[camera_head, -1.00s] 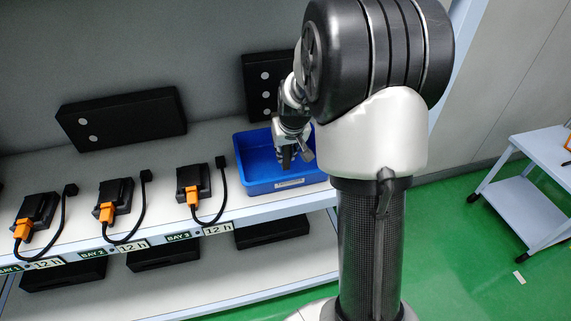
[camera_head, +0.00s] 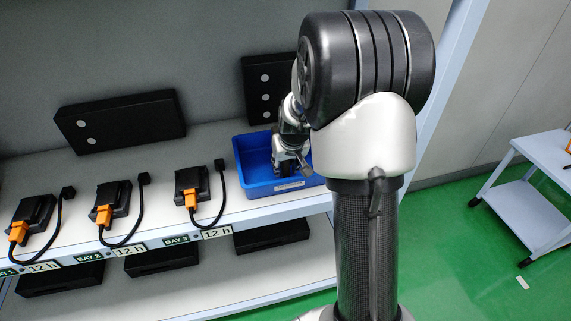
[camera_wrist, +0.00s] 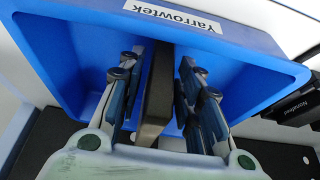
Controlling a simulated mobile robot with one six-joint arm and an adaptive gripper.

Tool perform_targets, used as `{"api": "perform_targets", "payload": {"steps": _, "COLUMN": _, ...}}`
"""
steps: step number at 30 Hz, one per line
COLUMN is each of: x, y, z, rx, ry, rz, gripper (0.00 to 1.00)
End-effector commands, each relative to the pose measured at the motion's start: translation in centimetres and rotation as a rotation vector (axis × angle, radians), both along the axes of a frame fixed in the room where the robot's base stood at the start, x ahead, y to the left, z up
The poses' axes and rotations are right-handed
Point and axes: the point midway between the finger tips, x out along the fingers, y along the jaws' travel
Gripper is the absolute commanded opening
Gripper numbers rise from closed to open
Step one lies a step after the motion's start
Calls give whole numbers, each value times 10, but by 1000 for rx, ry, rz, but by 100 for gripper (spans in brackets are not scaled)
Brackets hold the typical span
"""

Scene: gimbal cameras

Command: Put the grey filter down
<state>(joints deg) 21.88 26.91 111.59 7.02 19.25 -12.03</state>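The grey filter (camera_wrist: 158,100), a dark grey slab, stands on edge inside the blue bin in the wrist view. My gripper (camera_wrist: 160,85) reaches down into the bin with one finger on each side of the filter. The fingers look spread, with a narrow blue gap beside the filter, so they seem apart from it. The blue bin (camera_head: 291,188) stands on the shelf's right end, and my gripper (camera_head: 285,170) is inside it in the head view. The filter's lower end is hidden in the wrist view.
Several black devices with orange plugs and cables, such as the nearest one (camera_head: 191,186), stand left of the bin on the shelf (camera_head: 150,213). Black panels (camera_head: 120,120) lean behind. A white cart (camera_head: 545,160) stands at right on the green floor.

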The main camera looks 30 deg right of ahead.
Motion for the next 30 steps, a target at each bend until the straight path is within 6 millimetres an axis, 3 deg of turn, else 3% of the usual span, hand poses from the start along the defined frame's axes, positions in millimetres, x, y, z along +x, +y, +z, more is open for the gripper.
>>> {"api": "perform_targets", "payload": {"steps": 13, "x": 0, "y": 0, "z": 7, "rx": 0, "ry": -1, "rz": 0, "gripper": 38}}
{"api": "perform_targets", "payload": {"steps": 24, "x": -27, "y": 8, "z": 77, "rx": -1, "ry": -4, "rz": 0, "gripper": 38}}
{"api": "perform_targets", "payload": {"steps": 30, "x": -39, "y": 11, "z": 105, "rx": -1, "ry": -2, "rz": 0, "gripper": 38}}
